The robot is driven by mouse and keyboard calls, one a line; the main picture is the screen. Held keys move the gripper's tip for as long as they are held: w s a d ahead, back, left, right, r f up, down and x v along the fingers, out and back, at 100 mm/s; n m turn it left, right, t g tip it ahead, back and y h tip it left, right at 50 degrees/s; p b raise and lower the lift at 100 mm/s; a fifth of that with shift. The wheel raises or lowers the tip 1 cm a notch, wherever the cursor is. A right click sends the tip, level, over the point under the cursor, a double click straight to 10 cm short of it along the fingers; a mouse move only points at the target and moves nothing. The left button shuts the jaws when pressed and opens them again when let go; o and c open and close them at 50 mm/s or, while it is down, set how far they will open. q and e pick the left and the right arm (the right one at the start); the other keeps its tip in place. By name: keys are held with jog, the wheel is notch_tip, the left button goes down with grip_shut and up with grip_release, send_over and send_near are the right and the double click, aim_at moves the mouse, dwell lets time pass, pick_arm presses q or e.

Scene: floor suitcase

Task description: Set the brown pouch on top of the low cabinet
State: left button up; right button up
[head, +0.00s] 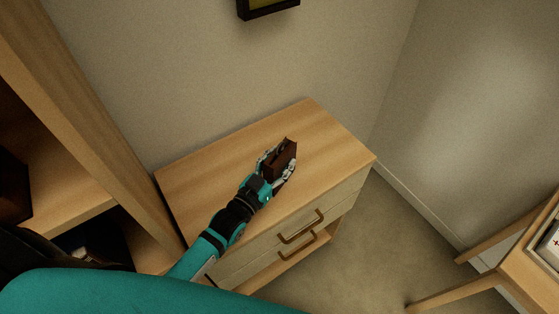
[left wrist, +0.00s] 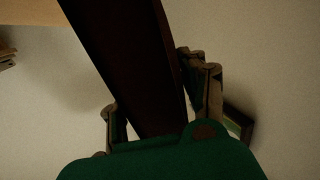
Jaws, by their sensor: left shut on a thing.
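The brown pouch (head: 284,158) is in my left gripper (head: 277,163), which is shut on it. In the head view the gripper and pouch appear over the wooden top of the low cabinet (head: 325,135). I cannot tell whether the pouch touches the top. In the left wrist view the pouch (left wrist: 130,60) is a long dark shape between the fingers (left wrist: 160,95). Part of the pouch is hidden by the fingers. My right gripper is in neither view.
A wooden shelf unit (head: 90,120) stands left of the cabinet. A dark-framed picture (head: 268,8) hangs on the wall behind. A wooden table (head: 525,270) is at the lower right. The cabinet top around the gripper is clear.

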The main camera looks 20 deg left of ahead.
pick_arm(q)
jog(key=o, duration=1.3)
jog(key=shift+f, duration=0.1)
jog(key=shift+o, duration=0.2)
jog(key=b+v, duration=0.1)
jog(key=v, duration=1.1)
jog(key=shift+a, duration=0.1)
